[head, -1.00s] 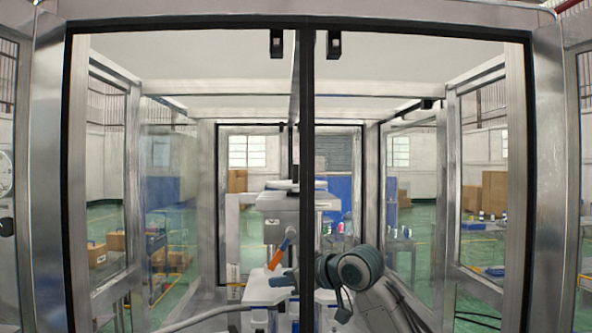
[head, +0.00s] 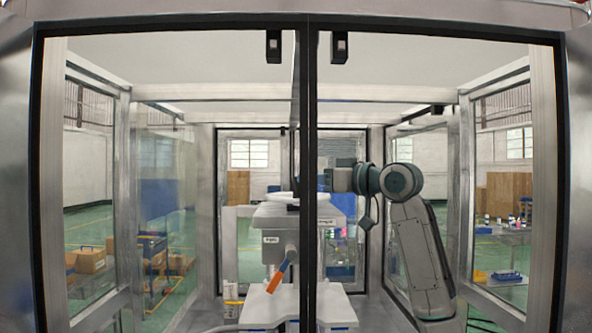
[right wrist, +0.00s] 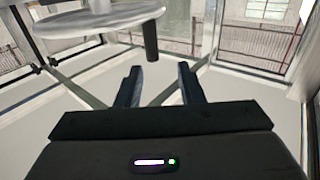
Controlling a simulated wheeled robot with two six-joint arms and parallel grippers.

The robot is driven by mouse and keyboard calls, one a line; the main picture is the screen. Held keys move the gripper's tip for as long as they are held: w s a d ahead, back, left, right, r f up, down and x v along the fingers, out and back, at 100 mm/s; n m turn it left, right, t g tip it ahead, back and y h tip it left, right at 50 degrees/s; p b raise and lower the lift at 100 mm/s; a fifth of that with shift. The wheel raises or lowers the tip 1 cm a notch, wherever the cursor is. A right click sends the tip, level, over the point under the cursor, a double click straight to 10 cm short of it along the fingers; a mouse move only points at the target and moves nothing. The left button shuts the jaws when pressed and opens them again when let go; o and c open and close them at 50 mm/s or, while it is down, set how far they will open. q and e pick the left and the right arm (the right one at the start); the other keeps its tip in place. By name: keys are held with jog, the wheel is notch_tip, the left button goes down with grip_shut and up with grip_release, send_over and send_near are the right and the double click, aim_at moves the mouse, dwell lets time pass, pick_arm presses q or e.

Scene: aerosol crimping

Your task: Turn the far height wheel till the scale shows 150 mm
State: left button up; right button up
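A pale round wheel (right wrist: 100,24) with a dark upright handle (right wrist: 151,42) shows at the upper left of the right wrist view. In the head view a white disc (head: 275,197), seemingly this wheel, lies flat on top of the machine (head: 275,218). My right gripper (right wrist: 160,85) is open and empty, its two fingers apart and pointing toward the area of the handle, not touching it as far as I can see. In the head view the door post partly hides that gripper. No readable scale shows. My left gripper is not in view.
A glazed enclosure surrounds the machine, with a dark middle post (head: 307,120) in front. An orange-handled lever (head: 277,278) hangs on the machine's front, above its white base (head: 262,305). Cardboard boxes (head: 88,260) and tables stand outside the enclosure.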

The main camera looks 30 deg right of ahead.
aim_at(296, 197)
jog(key=x, duration=0.1)
jog(key=p+x, duration=0.1)
jog(key=x, duration=0.1)
jog(key=d+p+x, duration=0.1)
jog(key=x, duration=0.1)
jog(key=shift+w+f, duration=0.25)
jog(key=shift+w+a+f, duration=0.1)
jog(key=shift+w+a, duration=0.05)
jog(key=shift+w, duration=0.25)
jog(key=shift+s+a, duration=0.1)
jog(key=shift+a, duration=0.05)
jog(key=shift+c, duration=1.2)
grip_shut()
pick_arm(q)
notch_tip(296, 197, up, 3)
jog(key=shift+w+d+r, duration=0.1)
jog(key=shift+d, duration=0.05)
